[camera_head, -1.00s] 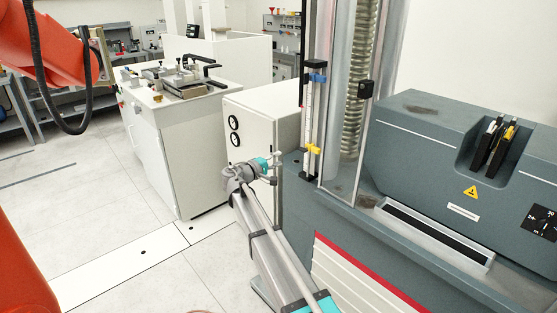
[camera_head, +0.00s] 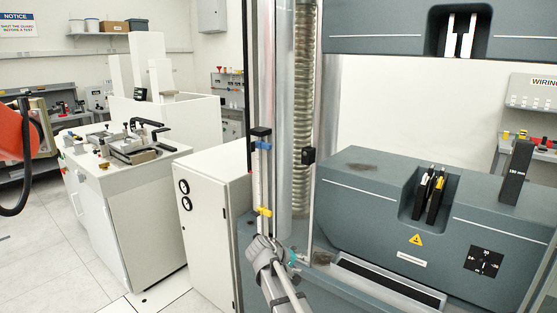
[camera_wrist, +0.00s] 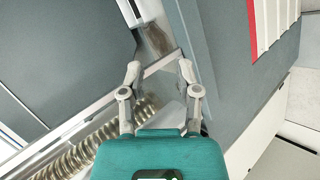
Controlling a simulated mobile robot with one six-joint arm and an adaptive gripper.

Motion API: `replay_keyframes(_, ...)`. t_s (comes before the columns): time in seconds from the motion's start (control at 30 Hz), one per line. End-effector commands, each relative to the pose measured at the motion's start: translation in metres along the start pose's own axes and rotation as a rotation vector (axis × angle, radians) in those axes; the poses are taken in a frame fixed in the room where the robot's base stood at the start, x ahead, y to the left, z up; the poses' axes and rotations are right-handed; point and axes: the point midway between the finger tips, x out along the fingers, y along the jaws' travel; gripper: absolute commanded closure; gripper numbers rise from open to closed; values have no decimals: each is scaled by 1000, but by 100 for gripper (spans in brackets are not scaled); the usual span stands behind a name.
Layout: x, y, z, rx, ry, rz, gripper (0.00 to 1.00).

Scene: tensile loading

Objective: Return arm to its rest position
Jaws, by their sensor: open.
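My grey arm (camera_head: 270,268) rises from the bottom middle of the head view, in front of the testing machine. My gripper (camera_head: 302,258), with a teal body, is at its end, small and partly hidden, near the foot of the machine's column. In the wrist view my gripper (camera_wrist: 159,70) has its two grey fingers spread apart with nothing between them. Past the fingers are grey machine panels and the ribbed spindle (camera_wrist: 85,150). Contact with the machine cannot be told.
The testing machine's lower block (camera_head: 370,215) holds black jaws (camera_head: 432,195); its upper head (camera_head: 385,38) is above. A rail with a yellow clamp (camera_head: 264,212) stands close by my arm. A white cabinet (camera_head: 210,225) and a workbench (camera_head: 130,200) are left. An orange part (camera_head: 12,140) shows at the left edge.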

Motion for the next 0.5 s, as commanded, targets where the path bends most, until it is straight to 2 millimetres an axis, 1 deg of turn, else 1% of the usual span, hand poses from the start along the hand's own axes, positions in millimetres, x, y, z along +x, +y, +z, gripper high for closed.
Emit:
replay_keyframes(0.03, 4, 8, 28, 28, -32, -55, 57)
replay_keyframes(0.1, 11, 10, 56, 67, -73, -140, 57)
replay_keyframes(0.17, 14, 11, 80, 100, -105, -213, 57)
replay_keyframes(0.2, 16, 11, 96, 123, -128, -261, 57)
replay_keyframes(0.27, 17, 12, 118, 158, -157, -334, 57)
replay_keyframes(0.3, 16, 11, 133, 180, -176, -383, 57)
replay_keyframes(0.37, 13, 11, 154, 215, -203, -456, 57)
replay_keyframes(0.4, 11, 10, 168, 239, -220, -505, 57)
replay_keyframes(0.5, 2, 9, 198, 294, -256, -621, 57)
